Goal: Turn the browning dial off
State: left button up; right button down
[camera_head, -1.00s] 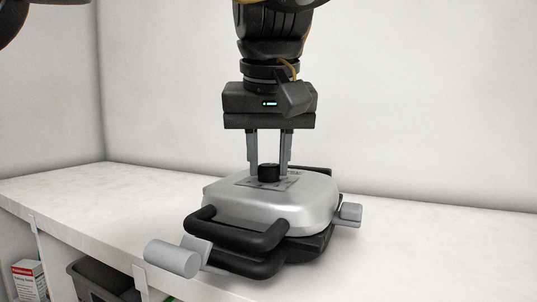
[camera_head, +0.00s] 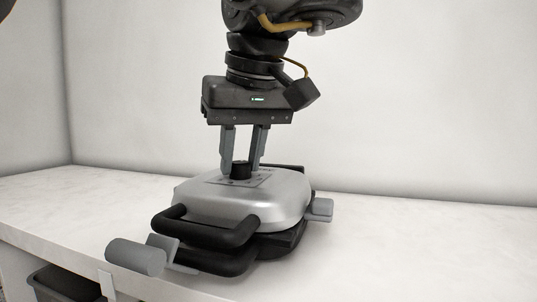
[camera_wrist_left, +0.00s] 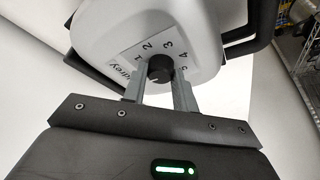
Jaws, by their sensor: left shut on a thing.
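A silver waffle maker (camera_head: 270,205) with black front handles sits closed on the white counter. Its black browning dial (camera_head: 240,170) stands on a grey plate on top of the lid. In the left wrist view the dial (camera_wrist_left: 160,69) has numbers printed around it, up to 5; I cannot tell which way its pointer faces. My left gripper (camera_head: 242,167) comes straight down from above, shut on the dial with one finger on each side. The wrist view shows both fingers (camera_wrist_left: 159,82) beside the knob. My right gripper is not in view.
The white counter (camera_head: 410,235) is clear to the right of the waffle maker. A grey cylinder on a bracket (camera_head: 136,257) sits at its front left, and a smaller grey piece (camera_head: 322,207) at its right. A dark bin (camera_head: 62,285) is below the counter. White walls stand behind.

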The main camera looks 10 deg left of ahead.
pick_arm(q)
jog(key=o, duration=1)
jog(key=shift+m, duration=0.3)
